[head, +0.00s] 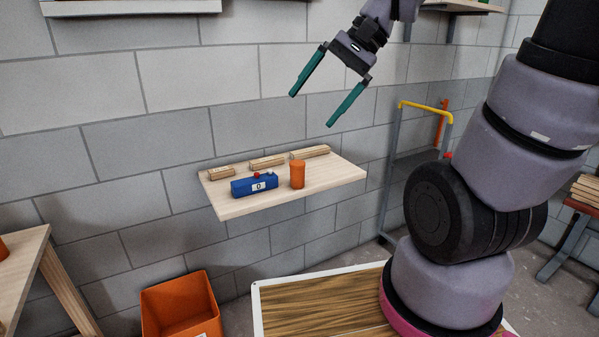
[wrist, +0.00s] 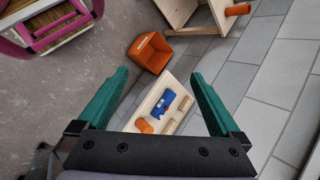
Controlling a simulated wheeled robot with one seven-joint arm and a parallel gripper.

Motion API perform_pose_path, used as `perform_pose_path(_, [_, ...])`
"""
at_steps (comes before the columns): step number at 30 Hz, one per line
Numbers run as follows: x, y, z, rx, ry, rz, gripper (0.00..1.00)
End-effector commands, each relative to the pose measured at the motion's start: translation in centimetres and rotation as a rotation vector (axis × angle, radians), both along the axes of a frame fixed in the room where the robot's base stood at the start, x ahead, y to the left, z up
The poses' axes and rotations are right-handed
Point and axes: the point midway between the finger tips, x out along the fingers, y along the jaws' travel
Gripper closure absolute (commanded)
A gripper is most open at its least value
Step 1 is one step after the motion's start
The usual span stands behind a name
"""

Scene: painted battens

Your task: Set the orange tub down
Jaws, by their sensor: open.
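A small orange tub (head: 297,174) stands upright on the pale wooden wall shelf (head: 248,206), toward its right part. The tub also shows in the wrist view (wrist: 145,126), near the shelf's lower end. My gripper (head: 311,109) is open and empty, high above the shelf and apart from the tub. In the wrist view my two green fingers (wrist: 159,73) are spread wide, with the shelf far below and nothing between them.
A blue box (head: 254,187) with a red knob stands left of the tub. Several wooden battens (head: 267,162) lie along the wall side of the shelf. An orange bin (head: 180,305) stands on the floor below. A yellow-topped rack (head: 425,108) stands right of the shelf.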

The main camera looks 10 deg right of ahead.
Motion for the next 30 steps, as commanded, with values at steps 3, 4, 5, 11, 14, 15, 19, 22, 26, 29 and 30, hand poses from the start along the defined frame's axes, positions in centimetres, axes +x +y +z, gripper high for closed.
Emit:
perform_pose_path(3, [1.7,3.0,-1.0,0.183,0.180,-0.023,0.00])
perform_pose_path(4, [2.2,3.8,-1.2,0.231,0.221,-0.033,0.00])
perform_pose_path(5, [2.7,4.5,-1.3,0.280,0.260,-0.044,0.00])
perform_pose_path(11, [7.9,8.0,-2.4,0.600,0.481,-0.159,0.00])
perform_pose_path(14, [11.3,8.9,-3.6,0.757,0.563,-0.247,0.00])
perform_pose_path(15, [12.8,9.1,-4.2,0.819,0.591,-0.287,0.00])
perform_pose_path(19, [17.7,8.8,-7.2,1.007,0.656,-0.440,0.00])
perform_pose_path(22, [21.3,7.9,-10.4,1.138,0.677,-0.580,0.00])
perform_pose_path(26, [25.4,5.5,-15.9,1.283,0.664,-0.784,0.00])
perform_pose_path(29, [27.7,2.9,-21.0,1.370,0.621,-0.957,0.00])
perform_pose_path(30, [28.3,1.7,-23.2,1.397,0.597,-1.028,0.00])
